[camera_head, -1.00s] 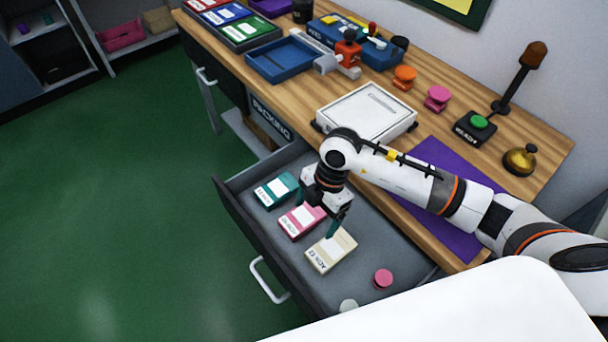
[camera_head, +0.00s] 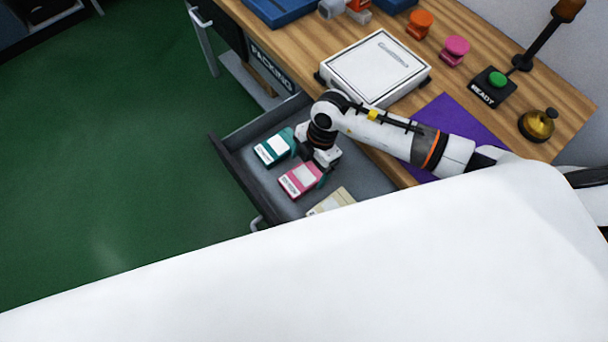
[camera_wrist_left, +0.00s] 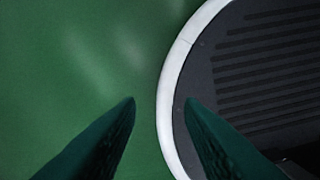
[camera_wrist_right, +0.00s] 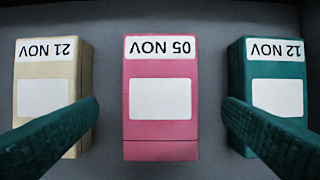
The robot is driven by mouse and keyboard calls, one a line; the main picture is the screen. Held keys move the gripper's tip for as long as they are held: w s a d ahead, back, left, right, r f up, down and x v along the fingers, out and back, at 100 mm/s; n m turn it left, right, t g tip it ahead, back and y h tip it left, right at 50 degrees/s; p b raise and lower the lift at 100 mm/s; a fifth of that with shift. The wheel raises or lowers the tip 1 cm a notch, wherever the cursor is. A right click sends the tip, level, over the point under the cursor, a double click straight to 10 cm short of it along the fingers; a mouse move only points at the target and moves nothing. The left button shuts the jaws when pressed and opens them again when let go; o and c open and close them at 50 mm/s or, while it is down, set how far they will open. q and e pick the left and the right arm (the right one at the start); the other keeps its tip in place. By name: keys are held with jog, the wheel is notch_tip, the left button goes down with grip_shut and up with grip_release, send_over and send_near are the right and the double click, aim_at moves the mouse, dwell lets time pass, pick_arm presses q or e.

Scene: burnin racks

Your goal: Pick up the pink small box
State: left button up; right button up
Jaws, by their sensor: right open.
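The pink small box (camera_head: 299,181) lies flat in the open drawer (camera_head: 240,178), between a teal box (camera_head: 274,147) and a cream box (camera_head: 332,201). In the right wrist view the pink box (camera_wrist_right: 160,100) is centred, labelled "05 NOV", with the cream box (camera_wrist_right: 48,90) on the left and the teal box (camera_wrist_right: 268,85) on the right. My right gripper (camera_head: 308,166) is over the drawer, open and empty. Its fingers (camera_wrist_right: 160,118) are on either side of the pink box in that view, apart from it. My left gripper (camera_wrist_left: 160,103) is open and empty above the green floor.
A wooden workbench (camera_head: 290,45) stands over the drawer. It carries a white case (camera_head: 375,68), a purple mat (camera_head: 455,122), a green READY button (camera_head: 497,79) and a brass bell (camera_head: 537,125). My white body hides the drawer's near end.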

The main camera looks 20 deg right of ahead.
aim_at(304, 175)
jog(key=x, duration=0.2)
jog(key=shift+a+f, duration=0.25)
jog(key=shift+f, duration=0.4)
jog(key=shift+s+f, duration=0.1)
pick_arm(q)
jog(key=shift+s+d, duration=0.1)
jog(key=shift+s, duration=0.5)
pick_arm(e)
jog(key=c, duration=1.1)
